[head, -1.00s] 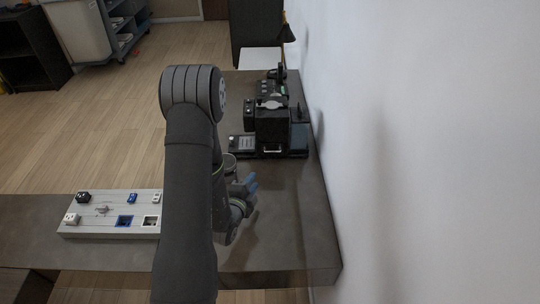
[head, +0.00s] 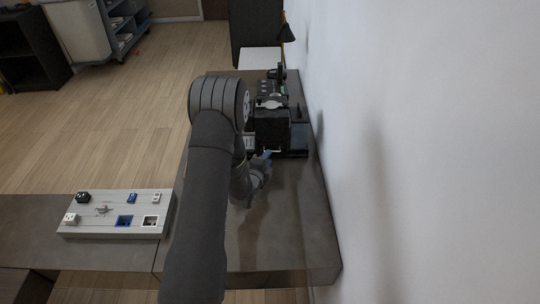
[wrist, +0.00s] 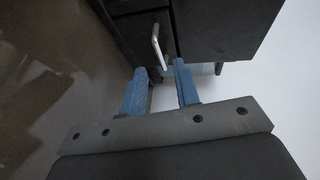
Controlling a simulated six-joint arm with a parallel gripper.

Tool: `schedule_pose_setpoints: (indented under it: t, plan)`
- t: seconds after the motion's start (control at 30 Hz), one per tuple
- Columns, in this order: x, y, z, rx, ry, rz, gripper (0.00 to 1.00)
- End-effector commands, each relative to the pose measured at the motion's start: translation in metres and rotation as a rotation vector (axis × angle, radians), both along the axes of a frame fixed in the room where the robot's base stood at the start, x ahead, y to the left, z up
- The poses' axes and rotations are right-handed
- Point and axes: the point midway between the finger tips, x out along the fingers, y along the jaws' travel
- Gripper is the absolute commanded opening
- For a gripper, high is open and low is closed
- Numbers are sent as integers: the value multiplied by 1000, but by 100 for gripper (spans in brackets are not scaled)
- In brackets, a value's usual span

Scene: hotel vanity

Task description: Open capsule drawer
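A dark coffee station (head: 271,128) stands on the vanity counter near the wall. A dark drawer front with a silver bar handle (wrist: 158,46) shows at the top of the wrist view; I take it for the capsule drawer. My gripper (wrist: 163,84) has two blue fingers with a clear gap between them. It is open and empty. The handle lies just beyond the fingertips, roughly in line with the gap; I cannot tell whether a finger touches it. In the head view, my gripper (head: 266,157) is close to the station's near side, and my arm hides part of the station.
A light panel with sockets and small plugs (head: 115,228) lies on the counter at the left. The white wall (head: 420,150) runs close along the right side. The counter (head: 285,215) in front of the station is bare.

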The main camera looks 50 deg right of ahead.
Motion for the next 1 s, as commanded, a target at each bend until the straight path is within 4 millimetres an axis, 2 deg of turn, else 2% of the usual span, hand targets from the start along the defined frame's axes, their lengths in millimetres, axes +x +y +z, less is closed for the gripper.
schedule_pose_setpoints:
  t: [0.1,0.23,0.6,0.77,1.0]
  plan:
    - [6,-17,-3,-1,0,-1,29]
    - [10,-27,-5,-2,1,-2,29]
    - [12,-32,-6,-1,1,-1,29]
    - [12,-31,-6,-1,1,-1,0]
    - [12,-31,-6,-1,1,-1,0]
